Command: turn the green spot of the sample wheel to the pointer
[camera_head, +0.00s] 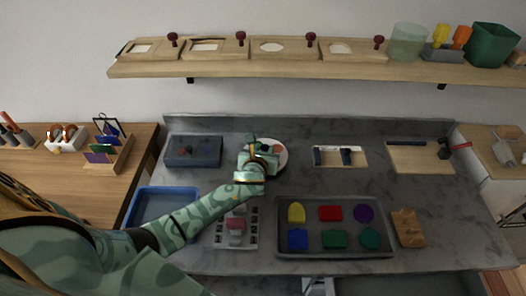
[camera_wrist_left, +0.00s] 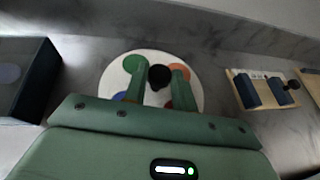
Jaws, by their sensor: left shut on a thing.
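The sample wheel is a white disc (camera_head: 282,149) at the back of the grey counter, mostly covered by my left gripper (camera_head: 268,153) in the head view. In the left wrist view the wheel (camera_wrist_left: 112,78) shows a green spot (camera_wrist_left: 133,62) at upper left, an orange spot (camera_wrist_left: 181,68) at upper right and a blue spot (camera_wrist_left: 118,97) at lower left. A red spot is partly hidden behind the fingers. My left gripper is shut on the dark centre knob (camera_wrist_left: 159,77). I cannot make out the pointer. My right gripper is not in view.
A dark box (camera_head: 192,160) stands left of the wheel and a board with dark blocks (camera_head: 316,157) to its right. A tray of coloured shapes (camera_head: 284,240) lies in front. A blue bin (camera_head: 135,210) is at left. A wooden shelf (camera_head: 230,68) runs above.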

